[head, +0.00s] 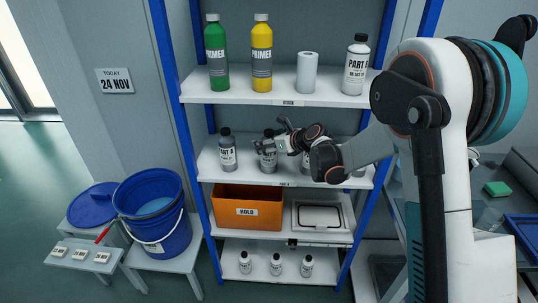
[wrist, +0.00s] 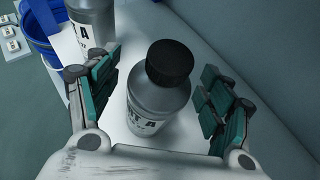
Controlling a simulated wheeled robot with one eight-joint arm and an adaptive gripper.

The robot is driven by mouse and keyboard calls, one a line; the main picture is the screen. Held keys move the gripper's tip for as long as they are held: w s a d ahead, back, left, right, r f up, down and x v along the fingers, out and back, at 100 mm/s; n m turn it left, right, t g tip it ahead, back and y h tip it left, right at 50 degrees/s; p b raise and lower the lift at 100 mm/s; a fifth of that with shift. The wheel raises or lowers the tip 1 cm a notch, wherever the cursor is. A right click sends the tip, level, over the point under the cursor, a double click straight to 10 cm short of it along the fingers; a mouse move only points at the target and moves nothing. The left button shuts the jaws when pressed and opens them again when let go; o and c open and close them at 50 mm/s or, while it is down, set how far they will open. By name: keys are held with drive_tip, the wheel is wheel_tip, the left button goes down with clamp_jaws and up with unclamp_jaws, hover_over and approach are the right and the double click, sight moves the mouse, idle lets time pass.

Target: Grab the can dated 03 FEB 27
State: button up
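Several grey PART A cans with black caps stand on the middle shelf. The leftmost can (head: 228,155) stands clear of my gripper and also shows at the upper left of the wrist view (wrist: 92,22). A second can (head: 268,160) stands upright at my gripper (head: 278,136). In the wrist view my gripper (wrist: 162,90) is open, with its green-padded fingers on either side of this can (wrist: 160,98). Gaps show between the can and both fingers. Cans further right are partly hidden by my arm. No 03 FEB 27 date is legible on any can.
The top shelf (head: 335,95) holds green and yellow PRIMER bottles, a white roll and a PART B bottle. An orange HOLD bin (head: 247,194) and a framed white tray sit below. Small bottles stand lowest. A blue bucket (head: 155,220) and a "TODAY 24 NOV" sign (head: 115,81) are left.

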clamp_jaws()
drive_tip(key=shift+r, duration=0.2)
